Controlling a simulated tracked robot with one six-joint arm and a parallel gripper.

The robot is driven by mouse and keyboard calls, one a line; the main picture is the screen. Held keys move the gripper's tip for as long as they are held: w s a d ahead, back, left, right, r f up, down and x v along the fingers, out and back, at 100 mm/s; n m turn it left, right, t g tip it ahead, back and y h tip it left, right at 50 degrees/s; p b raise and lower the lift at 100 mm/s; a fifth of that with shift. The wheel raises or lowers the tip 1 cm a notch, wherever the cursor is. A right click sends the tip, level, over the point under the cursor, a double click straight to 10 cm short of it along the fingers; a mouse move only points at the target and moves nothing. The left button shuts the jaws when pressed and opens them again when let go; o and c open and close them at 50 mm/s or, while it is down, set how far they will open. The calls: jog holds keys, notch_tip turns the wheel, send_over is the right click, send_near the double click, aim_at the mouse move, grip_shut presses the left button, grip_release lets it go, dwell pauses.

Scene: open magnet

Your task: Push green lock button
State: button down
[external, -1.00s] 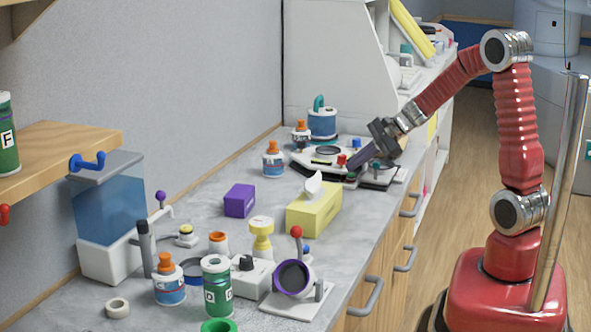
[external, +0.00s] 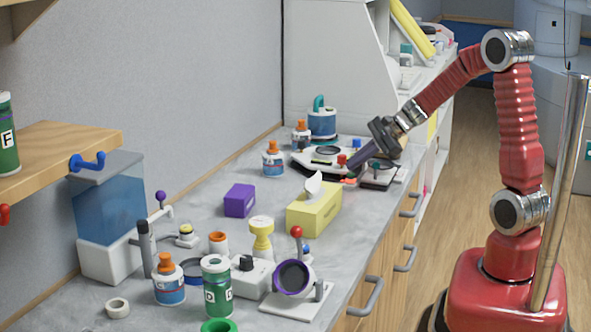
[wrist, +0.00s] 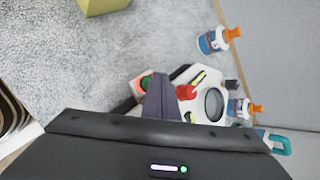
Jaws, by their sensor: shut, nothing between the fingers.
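The green button (wrist: 145,83) shows in the wrist view, on an orange-pink patch at the near-left corner of a white device (wrist: 205,78). The device also shows on the far counter in the external view (external: 304,160). My gripper (wrist: 161,77) is shut and empty, its dark fingers pointing down at the device. In the wrist view the fingertips are right beside the green button and overlap its right edge. I cannot tell whether they touch it. In the external view my gripper (external: 353,170) hides most of that corner, and an orange-red patch (external: 348,181) shows below the tips.
A red knob (wrist: 186,91) stands just right of my fingers in the wrist view, near a round dark plate (wrist: 214,104). A small dark-topped device (external: 378,178) is close by on the right. Orange-capped bottles (external: 273,160) stand left. A yellow tissue box (external: 313,210) stands nearer.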

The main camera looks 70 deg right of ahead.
jog(key=shift+r, duration=0.1)
notch_tip(320, 180, up, 6)
jog(key=shift+f, duration=0.1)
dwell(0.9)
